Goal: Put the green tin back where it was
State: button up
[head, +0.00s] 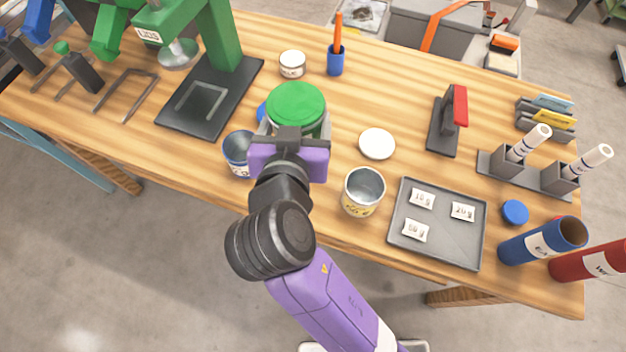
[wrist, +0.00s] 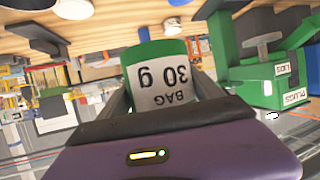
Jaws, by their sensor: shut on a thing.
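The green tin (head: 296,103) has a green top and is held in my gripper (head: 292,135) over the middle of the wooden table. In the wrist view the green tin (wrist: 162,76) shows a white label reading "BAG 30 g", upside down in the picture. My gripper (wrist: 165,98) is shut on it, with a finger on each side. The tin's lower part is hidden by my purple wrist in the head view. I cannot tell from the head view how high it is above the table.
An open tin with a blue label (head: 239,150) stands just left of my gripper, and an open tin with a yellow label (head: 363,190) stands to the right. A white disc (head: 377,144), a grey tray (head: 437,250) with labelled cards and a green press (head: 215,45) are nearby.

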notch_tip(320, 180, down, 19)
dwell(0.4)
jog(key=shift+f, duration=0.15)
jog(key=o, duration=2)
jog(key=shift+r+p, duration=0.3)
jog(key=shift+p, duration=0.1)
jog(key=b+v, duration=0.2)
jog(key=v, duration=0.9)
jog(key=shift+s, duration=0.45)
